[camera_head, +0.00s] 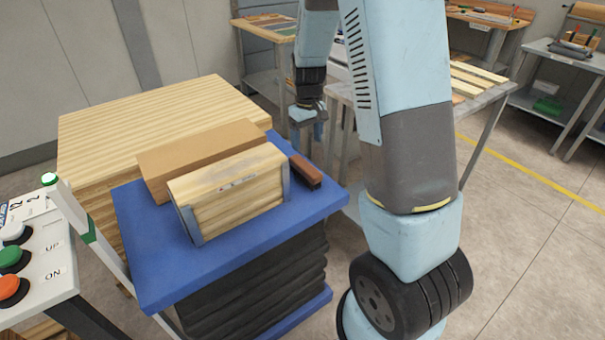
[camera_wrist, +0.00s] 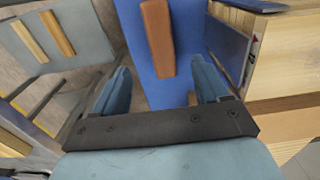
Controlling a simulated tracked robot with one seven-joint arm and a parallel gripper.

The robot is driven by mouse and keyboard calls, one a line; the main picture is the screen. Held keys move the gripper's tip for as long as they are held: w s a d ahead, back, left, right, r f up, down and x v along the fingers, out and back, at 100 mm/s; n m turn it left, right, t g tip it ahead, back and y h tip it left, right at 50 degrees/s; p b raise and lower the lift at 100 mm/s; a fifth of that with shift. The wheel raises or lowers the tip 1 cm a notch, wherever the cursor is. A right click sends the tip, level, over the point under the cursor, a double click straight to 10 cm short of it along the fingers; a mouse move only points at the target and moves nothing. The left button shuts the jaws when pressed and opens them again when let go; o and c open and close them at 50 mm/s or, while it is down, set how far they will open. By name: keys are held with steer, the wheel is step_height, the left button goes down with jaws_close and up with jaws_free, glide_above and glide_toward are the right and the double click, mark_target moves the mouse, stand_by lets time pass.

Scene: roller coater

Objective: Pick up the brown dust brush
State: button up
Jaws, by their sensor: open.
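The brown dust brush (camera_head: 305,172) lies on the blue lift table top (camera_head: 165,262), near its right edge and beside a wooden block. In the wrist view the brush (camera_wrist: 158,38) shows ahead of the fingers, roughly between them, with blue table top around it. My gripper (camera_head: 308,133) is open and empty, just beyond the far right corner of the blue table. It is apart from the brush. In the wrist view its two blue fingers (camera_wrist: 160,85) are spread wide.
A wooden box (camera_head: 232,190) and a brown board (camera_head: 200,157) stand left of the brush. A wood stack (camera_head: 150,115) is behind. A control panel (camera_head: 35,255) is at the left. Workbenches stand at the back; open floor (camera_head: 510,240) lies to the right.

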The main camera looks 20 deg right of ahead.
mark_target(305, 165)
step_height(305, 165, down, 7)
steer(key=shift+f, duration=0.2)
steer(key=shift+w+a+f, duration=0.15)
steer(key=shift+f, duration=2.6)
steer(key=shift+c, duration=0.2)
steer(key=c, duration=1.1)
